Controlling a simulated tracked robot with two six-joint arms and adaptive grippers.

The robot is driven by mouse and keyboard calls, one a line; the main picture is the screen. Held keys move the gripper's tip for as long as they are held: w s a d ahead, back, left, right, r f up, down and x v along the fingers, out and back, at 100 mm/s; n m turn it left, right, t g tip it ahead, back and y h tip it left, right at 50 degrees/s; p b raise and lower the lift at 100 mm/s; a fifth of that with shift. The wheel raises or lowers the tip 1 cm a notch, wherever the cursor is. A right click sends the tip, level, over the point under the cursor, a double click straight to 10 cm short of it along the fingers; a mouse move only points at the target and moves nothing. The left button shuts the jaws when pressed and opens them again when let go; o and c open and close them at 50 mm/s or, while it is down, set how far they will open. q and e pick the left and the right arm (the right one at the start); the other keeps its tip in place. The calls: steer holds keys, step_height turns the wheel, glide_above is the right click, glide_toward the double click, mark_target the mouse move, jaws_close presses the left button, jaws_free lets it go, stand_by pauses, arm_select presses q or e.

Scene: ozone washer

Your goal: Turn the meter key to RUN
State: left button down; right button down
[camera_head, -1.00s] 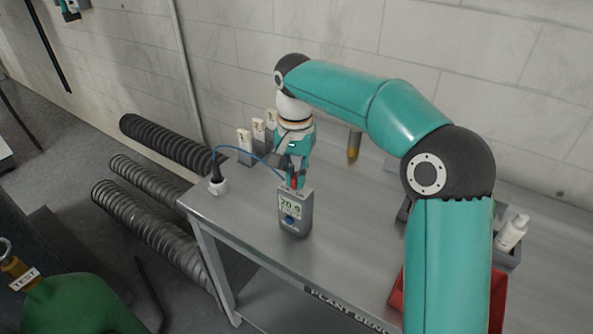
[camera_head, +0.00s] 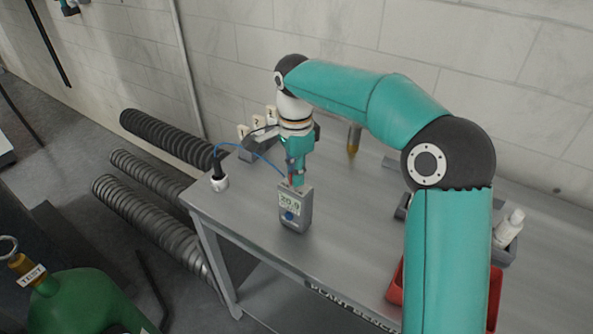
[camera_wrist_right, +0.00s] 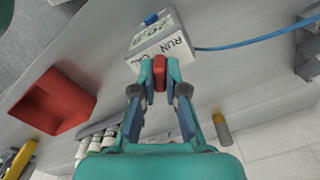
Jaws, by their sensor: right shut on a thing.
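The meter (camera_head: 295,211) is a grey box standing on the bench, with a lit display reading about 20.9 and a blue button on its front. It also shows in the right wrist view (camera_wrist_right: 150,42), where its top bears the word RUN and a second label partly hidden by my fingers. The red key (camera_wrist_right: 160,72) sits at the meter's top. My right gripper (camera_wrist_right: 160,85) is shut on the red key, one finger on each side. In the head view my right gripper (camera_head: 297,178) is above the meter, pointing down. My left gripper is not in view.
A blue cable runs from the meter to a white-and-black probe (camera_head: 219,180) at the bench's left corner. Numbered white items (camera_head: 257,125) stand behind the gripper. A red tray (camera_head: 396,284) and a white bottle (camera_head: 510,226) are at the right. The bench (camera_head: 345,240) is clear between.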

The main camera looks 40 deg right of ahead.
steer(key=shift+m, duration=1.3)
stand_by(0.9)
stand_by(0.4)
steer(key=c, duration=1.2)
jaws_free()
steer(key=shift+r, duration=0.15)
step_height(320, 180, up, 12)
steer(key=shift+f, duration=0.2)
